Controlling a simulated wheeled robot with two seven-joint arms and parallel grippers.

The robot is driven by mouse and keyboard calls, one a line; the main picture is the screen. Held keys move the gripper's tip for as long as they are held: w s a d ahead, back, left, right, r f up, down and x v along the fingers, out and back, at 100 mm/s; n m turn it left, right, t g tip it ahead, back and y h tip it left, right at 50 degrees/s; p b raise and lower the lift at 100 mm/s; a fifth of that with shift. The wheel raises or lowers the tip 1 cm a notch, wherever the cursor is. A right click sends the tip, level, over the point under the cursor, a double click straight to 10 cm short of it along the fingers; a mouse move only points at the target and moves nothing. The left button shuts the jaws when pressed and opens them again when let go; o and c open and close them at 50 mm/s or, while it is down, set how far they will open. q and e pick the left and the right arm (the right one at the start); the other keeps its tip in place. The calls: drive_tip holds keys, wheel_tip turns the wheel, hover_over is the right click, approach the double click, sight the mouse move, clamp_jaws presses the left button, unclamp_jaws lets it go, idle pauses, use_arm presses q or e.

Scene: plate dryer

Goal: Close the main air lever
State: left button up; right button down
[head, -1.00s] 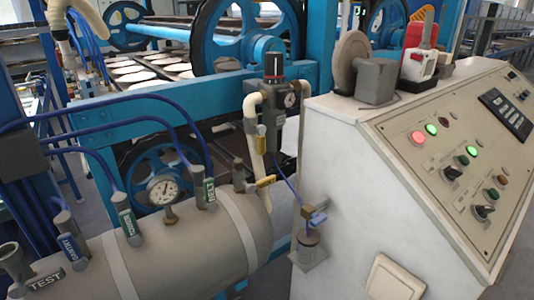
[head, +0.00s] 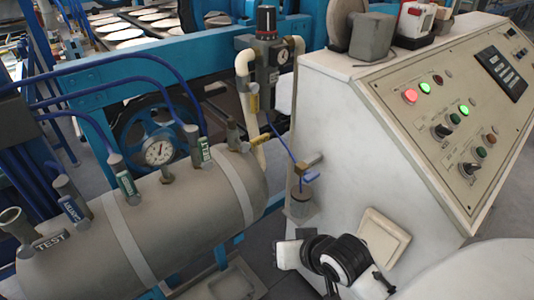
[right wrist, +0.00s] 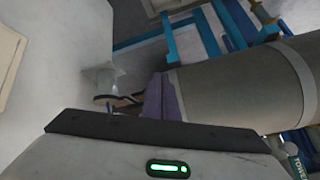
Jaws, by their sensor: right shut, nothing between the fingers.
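No lever carries a readable "main air" label. In the right wrist view my right gripper (right wrist: 165,98) shows purple fingers, shut and empty, beside the tank. My left gripper is not in view.
The grey tank (head: 180,230) with gauge and labelled valves fills the left. The white console (head: 345,140) with lit buttons stands right. Blue hoses (head: 110,65) arch above the tank. Floor shows between tank and console.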

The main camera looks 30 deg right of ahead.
sight(255, 99)
drive_tip(key=w+d+r+m+t+h, duration=0.4)
drive_tip(key=w+d+r+m+t, duration=0.5)
drive_tip(key=w+d+r+m, duration=0.6)
wheel_tip(255, 99, up, 3)
drive_tip(key=shift+w+d+r+m, duration=0.15)
drive_tip(key=shift+w+m, duration=0.45)
drive_tip(key=shift+w, duration=0.55)
drive_tip(key=w+a, duration=0.1)
drive_tip(key=w, duration=0.8)
drive_tip(key=shift+w+a+p, duration=0.2)
drive_tip(key=shift+a+p, duration=0.05)
drive_tip(key=shift+p, duration=0.1)
